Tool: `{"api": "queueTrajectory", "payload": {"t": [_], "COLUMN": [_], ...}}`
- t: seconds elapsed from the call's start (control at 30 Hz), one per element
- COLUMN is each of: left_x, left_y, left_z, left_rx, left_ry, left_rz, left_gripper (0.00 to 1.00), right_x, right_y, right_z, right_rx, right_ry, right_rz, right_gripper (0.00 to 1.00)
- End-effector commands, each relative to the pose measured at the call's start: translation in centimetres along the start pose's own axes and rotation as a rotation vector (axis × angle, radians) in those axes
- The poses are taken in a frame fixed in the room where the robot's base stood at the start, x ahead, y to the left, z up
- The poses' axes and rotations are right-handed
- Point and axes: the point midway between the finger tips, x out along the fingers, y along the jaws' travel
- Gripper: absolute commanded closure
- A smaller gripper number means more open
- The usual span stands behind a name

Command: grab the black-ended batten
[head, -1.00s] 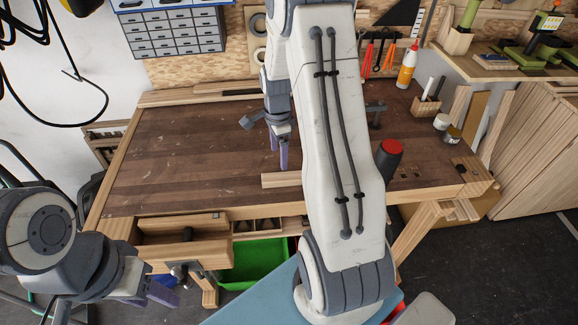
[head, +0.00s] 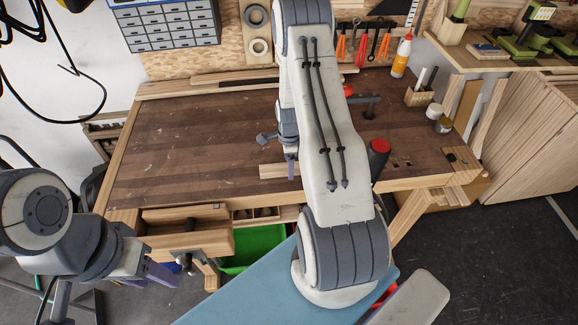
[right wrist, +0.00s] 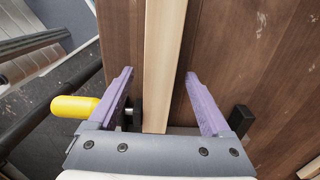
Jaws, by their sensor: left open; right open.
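A pale wooden batten (head: 271,171) lies near the front edge of the workbench in the head view. Its right part is hidden behind my right arm, and no black end shows. My right gripper (head: 291,168) is low at the batten, mostly hidden by my arm. In the right wrist view, its open purple fingers (right wrist: 160,76) are on either side of the pale batten (right wrist: 165,40), with gaps on both sides. My left gripper (head: 160,273) is open and empty, off the bench at the lower left.
A yellow-handled tool (right wrist: 75,106) lies beside the left finger in the wrist view. A black red-topped cylinder (head: 379,152) is at the bench's front right. An open drawer (head: 188,242) juts out in front. The left bench top (head: 180,150) is clear.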

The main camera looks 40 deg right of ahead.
Motion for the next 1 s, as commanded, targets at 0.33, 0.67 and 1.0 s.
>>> {"api": "queueTrajectory", "payload": {"t": [0.33,0.67,1.0], "left_x": [-0.23,-0.24,0.13], "left_y": [0.02,0.02,-0.01], "left_z": [0.0,0.0,0.02], "left_rx": [0.001,0.001,0.001], "left_ry": [0.0,0.0,0.0], "left_rz": [0.0,0.0,0.0], "left_gripper": [0.5,0.5,0.5], "right_x": [0.93,0.88,0.28], "right_y": [0.02,0.0,-0.1], "right_z": [-0.04,-0.04,-0.04], "right_rx": [0.0,0.0,0.0], "right_ry": [0.0,0.0,0.0], "right_rz": [0.0,0.0,-0.003], "right_gripper": [0.18,1.0,1.0]}}
